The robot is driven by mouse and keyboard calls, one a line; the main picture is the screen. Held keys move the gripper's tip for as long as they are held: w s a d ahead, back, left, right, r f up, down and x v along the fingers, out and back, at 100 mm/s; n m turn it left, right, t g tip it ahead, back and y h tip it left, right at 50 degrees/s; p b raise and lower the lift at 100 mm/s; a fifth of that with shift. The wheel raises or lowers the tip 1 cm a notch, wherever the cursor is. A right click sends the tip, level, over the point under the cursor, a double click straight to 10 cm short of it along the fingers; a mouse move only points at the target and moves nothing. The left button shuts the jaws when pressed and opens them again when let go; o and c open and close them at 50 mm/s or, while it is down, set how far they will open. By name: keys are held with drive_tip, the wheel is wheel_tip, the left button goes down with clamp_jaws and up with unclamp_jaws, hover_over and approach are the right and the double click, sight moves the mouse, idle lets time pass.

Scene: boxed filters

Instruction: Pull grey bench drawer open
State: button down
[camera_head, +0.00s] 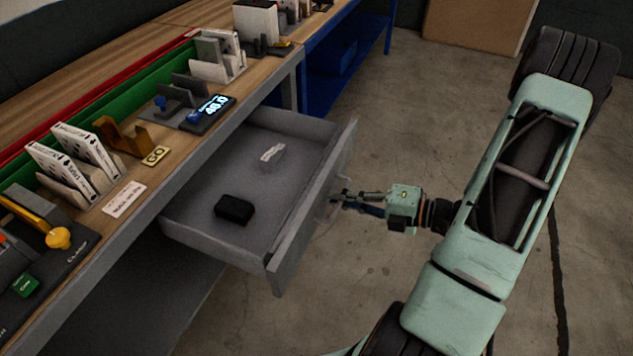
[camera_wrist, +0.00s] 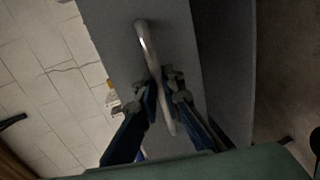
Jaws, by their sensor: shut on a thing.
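The grey bench drawer (camera_head: 200,222) stands pulled well out from under the bench, with its inside in view. A small black box (camera_head: 234,209) and a crumpled pale item (camera_head: 272,151) lie on its floor. My gripper (camera_head: 338,197) is at the middle of the drawer's front, on the outer side. In the wrist view my gripper (camera_wrist: 164,88) has its fingers on either side of the drawer's metal bar handle (camera_wrist: 146,45) and is shut on it.
The wooden bench top (camera_head: 172,190) carries white boxes (camera_head: 92,160), a lit display (camera_head: 209,112) and a yellow-handled tool (camera_head: 58,237). A blue bench frame (camera_head: 330,65) stands behind. The concrete floor right of the drawer is open around my arm.

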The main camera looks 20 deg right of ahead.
drive_tip(key=shift+f+p+v, duration=0.15)
drive_tip(key=shift+f+v, duration=0.05)
drive_tip(key=shift+v, duration=0.6)
drive_tip(key=shift+f+p+v, duration=0.15)
drive_tip(key=shift+v, duration=0.7)
drive_tip(key=shift+d, duration=0.1)
drive_tip(key=c, duration=2.1)
unclamp_jaws()
drive_tip(key=v, duration=1.2)
